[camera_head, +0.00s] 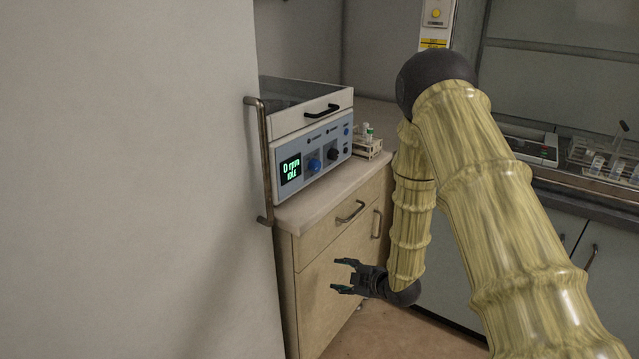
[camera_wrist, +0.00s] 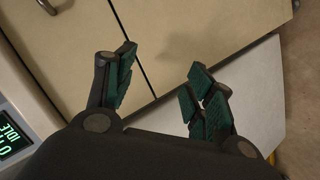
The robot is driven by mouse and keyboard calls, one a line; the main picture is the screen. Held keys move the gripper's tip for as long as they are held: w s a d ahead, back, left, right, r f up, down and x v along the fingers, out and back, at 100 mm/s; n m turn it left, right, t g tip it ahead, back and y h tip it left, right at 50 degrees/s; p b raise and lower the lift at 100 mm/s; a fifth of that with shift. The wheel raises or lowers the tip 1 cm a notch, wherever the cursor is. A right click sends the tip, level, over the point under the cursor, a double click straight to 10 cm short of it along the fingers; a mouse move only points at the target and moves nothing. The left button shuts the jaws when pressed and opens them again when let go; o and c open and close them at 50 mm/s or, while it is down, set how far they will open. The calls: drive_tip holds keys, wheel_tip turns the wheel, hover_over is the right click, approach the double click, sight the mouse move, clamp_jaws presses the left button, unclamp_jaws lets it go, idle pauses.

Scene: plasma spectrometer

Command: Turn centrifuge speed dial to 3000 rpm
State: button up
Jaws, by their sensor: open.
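The centrifuge (camera_head: 312,140) stands on the bench at the centre left of the head view, its lid closed. Its front panel has a display (camera_head: 290,170) reading 0 rpm IDLE. A blue dial (camera_head: 314,165) sits right of the display, and a black dial (camera_head: 333,154) sits further right; I cannot read their labels. My gripper (camera_head: 338,276) is open and empty, below the bench top in front of the cabinet, apart from the centrifuge. In the wrist view my gripper (camera_wrist: 160,88) shows its two green-padded fingers spread; part of the display (camera_wrist: 14,130) shows at the left edge.
A tall pale panel (camera_head: 130,180) with a vertical handle (camera_head: 262,160) fills the left and stands close to the centrifuge. A tube rack (camera_head: 367,146) stands on the bench right of the centrifuge. Cabinet handles (camera_head: 351,212) stick out below the bench top (camera_head: 310,205).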

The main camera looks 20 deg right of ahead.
drive_tip(key=w+d+r+n+t+y+b, duration=0.2)
drive_tip(key=w+d+r+n+y, duration=0.1)
drive_tip(key=w+r+n, duration=0.65)
drive_tip(key=n+y+b, duration=0.2)
drive_tip(key=n+y, duration=0.3)
drive_tip(key=n, duration=0.3)
approach(319, 166)
drive_tip(key=x, duration=0.8)
drive_tip(key=shift+w+a+p, duration=0.2)
drive_tip(key=shift+a+p, duration=0.1)
drive_tip(key=shift+a, duration=0.05)
